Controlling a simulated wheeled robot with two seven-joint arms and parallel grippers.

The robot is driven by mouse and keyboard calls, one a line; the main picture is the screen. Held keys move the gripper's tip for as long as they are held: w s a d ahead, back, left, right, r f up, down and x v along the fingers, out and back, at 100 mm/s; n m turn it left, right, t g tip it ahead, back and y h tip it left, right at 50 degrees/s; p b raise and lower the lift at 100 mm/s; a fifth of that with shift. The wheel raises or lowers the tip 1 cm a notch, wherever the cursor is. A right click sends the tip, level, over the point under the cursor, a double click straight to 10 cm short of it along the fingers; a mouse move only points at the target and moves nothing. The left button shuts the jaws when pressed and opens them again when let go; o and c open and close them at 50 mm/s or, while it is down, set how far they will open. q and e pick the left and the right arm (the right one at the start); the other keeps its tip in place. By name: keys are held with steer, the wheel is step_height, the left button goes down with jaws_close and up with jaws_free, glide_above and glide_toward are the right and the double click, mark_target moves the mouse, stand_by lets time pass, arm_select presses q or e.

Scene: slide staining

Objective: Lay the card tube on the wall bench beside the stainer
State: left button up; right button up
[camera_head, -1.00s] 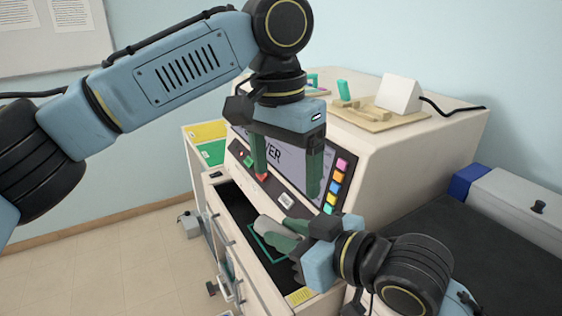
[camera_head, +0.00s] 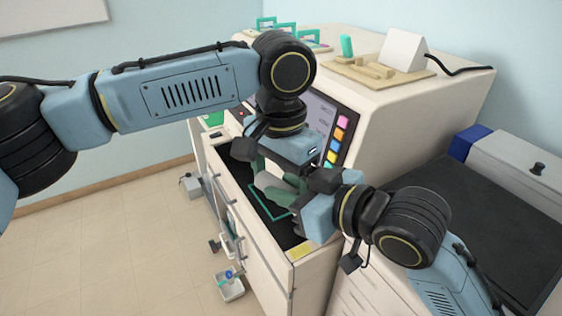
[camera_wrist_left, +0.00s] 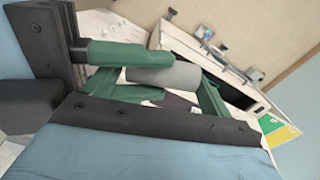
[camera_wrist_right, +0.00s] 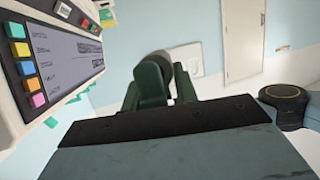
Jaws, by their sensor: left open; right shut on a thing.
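The card tube is a light grey cylinder (camera_head: 268,181), held in front of the stainer above its open drawer. My right gripper (camera_head: 287,196) is shut on it. In the left wrist view the tube (camera_wrist_left: 172,77) sticks out of the right gripper's green fingers and lies across the space between my left gripper's fingers. My left gripper (camera_head: 281,172) is open, pointing down around the tube; contact cannot be told. The stainer (camera_head: 400,105) is a cream machine with a screen and coloured buttons. The dark-topped bench (camera_head: 485,205) is at its right, bare in front.
The open drawer (camera_head: 238,195) has a dark inside with a green frame. A grey box (camera_head: 520,165) with a blue end stands at the back of the bench. A white block (camera_head: 402,52) and wooden pieces are on the stainer top. A small bin (camera_head: 230,288) is on the floor.

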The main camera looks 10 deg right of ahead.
arm_select(q)
steer(key=shift+f, duration=0.2)
steer(key=c, duration=0.7)
arm_select(e)
steer(key=o, duration=1)
